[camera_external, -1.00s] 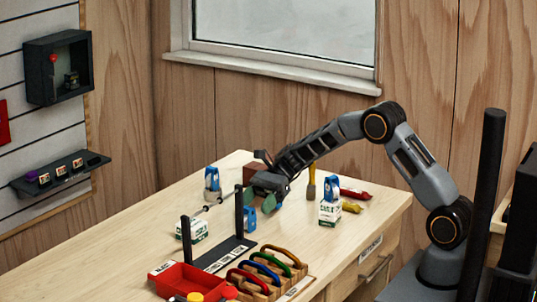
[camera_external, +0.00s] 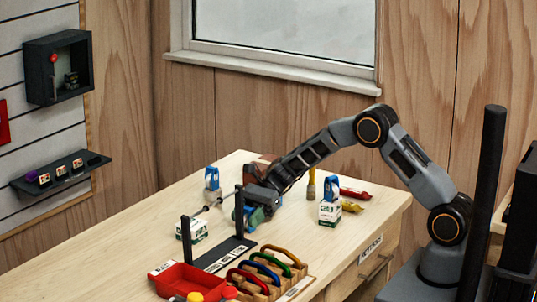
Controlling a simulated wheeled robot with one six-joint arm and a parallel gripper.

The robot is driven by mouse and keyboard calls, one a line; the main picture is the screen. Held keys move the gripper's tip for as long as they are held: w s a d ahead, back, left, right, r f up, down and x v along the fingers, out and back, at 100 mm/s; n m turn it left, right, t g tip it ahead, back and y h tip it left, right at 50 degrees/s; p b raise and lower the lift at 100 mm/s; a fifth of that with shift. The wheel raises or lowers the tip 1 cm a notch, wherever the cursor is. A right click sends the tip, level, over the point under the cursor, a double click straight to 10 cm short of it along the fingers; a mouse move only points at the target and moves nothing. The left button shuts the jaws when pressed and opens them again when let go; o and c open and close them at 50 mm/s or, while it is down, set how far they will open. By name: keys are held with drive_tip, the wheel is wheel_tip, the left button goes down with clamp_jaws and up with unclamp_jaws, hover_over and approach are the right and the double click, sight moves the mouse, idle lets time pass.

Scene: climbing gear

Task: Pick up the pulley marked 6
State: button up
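Several blue pulleys are in view, and their marks are too small to read. One pulley (camera_external: 257,216) is at my gripper (camera_external: 248,213), just behind the black rack, and is partly hidden by the fingers. The fingers point down beside or around it; I cannot tell whether they touch it or are closed. A second pulley (camera_external: 212,179) stands upright farther back on the left. A third pulley (camera_external: 330,188) stands on a white and green box (camera_external: 330,212) to the right.
The black rack (camera_external: 222,255) with two upright posts stands close in front of my gripper. A red tray (camera_external: 184,281) and several coloured carabiners (camera_external: 283,254) in a wooden holder are at the front. Another white and green box (camera_external: 193,230) is left. Red and yellow tools lie right.

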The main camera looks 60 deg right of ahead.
drive_tip(key=c, duration=0.7)
